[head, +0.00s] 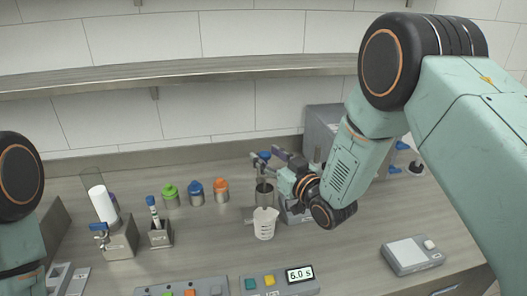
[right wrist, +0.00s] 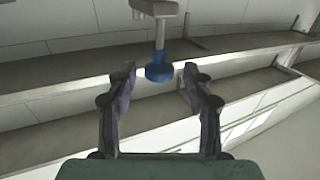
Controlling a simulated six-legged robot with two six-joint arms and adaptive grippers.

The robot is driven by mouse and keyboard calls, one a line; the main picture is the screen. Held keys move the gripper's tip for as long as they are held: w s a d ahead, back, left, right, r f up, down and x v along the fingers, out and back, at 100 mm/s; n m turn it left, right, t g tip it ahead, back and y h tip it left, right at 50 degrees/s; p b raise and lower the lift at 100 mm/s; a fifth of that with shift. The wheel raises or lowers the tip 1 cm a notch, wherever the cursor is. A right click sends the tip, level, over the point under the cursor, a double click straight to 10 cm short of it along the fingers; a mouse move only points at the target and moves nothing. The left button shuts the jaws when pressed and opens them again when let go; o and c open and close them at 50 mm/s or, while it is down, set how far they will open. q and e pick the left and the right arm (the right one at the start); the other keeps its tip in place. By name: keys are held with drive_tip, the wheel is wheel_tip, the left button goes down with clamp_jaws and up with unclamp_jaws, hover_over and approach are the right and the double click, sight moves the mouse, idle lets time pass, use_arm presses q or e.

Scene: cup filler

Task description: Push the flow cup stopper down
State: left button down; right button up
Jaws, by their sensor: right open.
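A grey metal flow cup (head: 264,195) stands at the middle of the counter, above a white measuring beaker (head: 265,225). In the right wrist view, a blue stopper knob (right wrist: 158,73) hangs on a thin rod from a grey arm and appears between the fingertips. I cannot tell how deep it lies between them. My right gripper (head: 268,161) is beside the top of the flow cup, with its fingers spread; it also shows in the right wrist view (right wrist: 160,70), empty. The fingers partly hide the stopper in the head view. My left gripper is out of view.
Green (head: 170,195), blue (head: 196,191) and orange (head: 221,190) capped containers stand left of the cup. A timer box (head: 283,283) reading 6.0 s is in front, and a scale (head: 411,255) is at right. A metal shelf (head: 200,73) runs along the wall.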

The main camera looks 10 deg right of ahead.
drive_tip(key=shift+x, duration=0.85)
drive_tip(key=shift+s+d, duration=0.15)
drive_tip(key=shift+d, duration=0.05)
drive_tip(key=shift+w+a, duration=0.3)
drive_tip(key=shift+a, duration=0.05)
drive_tip(key=c, duration=0.4)
drive_tip(key=shift+d+f, duration=0.1)
drive_tip(key=shift+d, duration=0.1)
drive_tip(key=c, duration=0.4)
drive_tip(key=shift+s+a, duration=0.1)
clamp_jaws()
